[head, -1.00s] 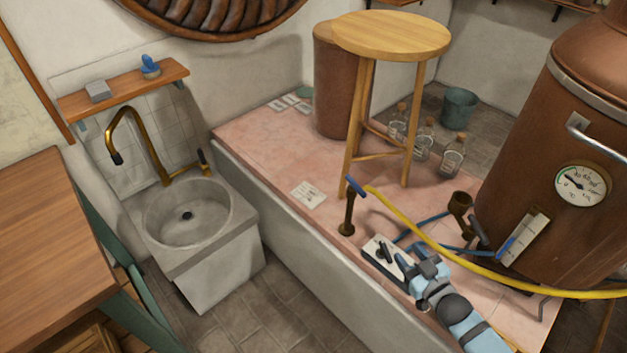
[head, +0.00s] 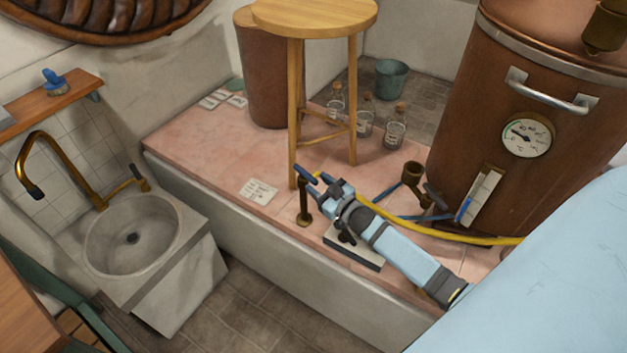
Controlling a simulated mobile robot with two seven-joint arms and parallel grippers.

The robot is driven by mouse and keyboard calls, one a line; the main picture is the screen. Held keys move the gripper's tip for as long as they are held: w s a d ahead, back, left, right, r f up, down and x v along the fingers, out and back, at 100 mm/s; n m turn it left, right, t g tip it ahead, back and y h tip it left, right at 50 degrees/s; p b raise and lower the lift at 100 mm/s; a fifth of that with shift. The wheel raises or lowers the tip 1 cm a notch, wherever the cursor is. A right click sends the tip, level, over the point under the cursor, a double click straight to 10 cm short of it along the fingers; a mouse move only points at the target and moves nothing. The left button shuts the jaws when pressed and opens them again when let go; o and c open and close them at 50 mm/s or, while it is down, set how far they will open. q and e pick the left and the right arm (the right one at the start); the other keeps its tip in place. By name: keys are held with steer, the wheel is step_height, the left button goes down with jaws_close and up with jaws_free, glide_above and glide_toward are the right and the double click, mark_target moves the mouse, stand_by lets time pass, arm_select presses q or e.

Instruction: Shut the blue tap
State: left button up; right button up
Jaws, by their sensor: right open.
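The tap with the blue lever handle (head: 304,174) stands on a short brown post (head: 304,207) near the front edge of the pink tiled ledge. The lever lies slanted across the top of the post. The yellow hose (head: 400,223) runs from beside it towards the copper still. My right gripper (head: 318,174) is open, its fingertips just right of the blue lever. I cannot tell whether they touch it or reach around it. My gripper hides the hose's near end. My left gripper is not in view.
A small box with a black lever (head: 354,252) sits below my right arm. A wooden stool (head: 315,15) and several corked bottles stand behind. The copper still (head: 482,120) is at right, the stone sink (head: 133,243) at left.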

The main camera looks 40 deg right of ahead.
steer(key=shift+w+a, duration=0.2)
steer(key=shift+w, duration=0.95)
jaws_close()
steer(key=shift+d+r+n+y+p, duration=0.15)
steer(key=shift+d+n+y+p, duration=0.15)
steer(key=shift+n+y, duration=0.35)
steer(key=shift+w+d+n+g+y, duration=0.15)
steer(key=shift+n+g+y, duration=0.15)
steer(key=shift+n+y, duration=0.35)
steer(key=shift+d+n+g+y, duration=0.15)
steer(key=shift+n+g+y, duration=0.15)
steer(key=shift+y, duration=0.6)
jaws_free()
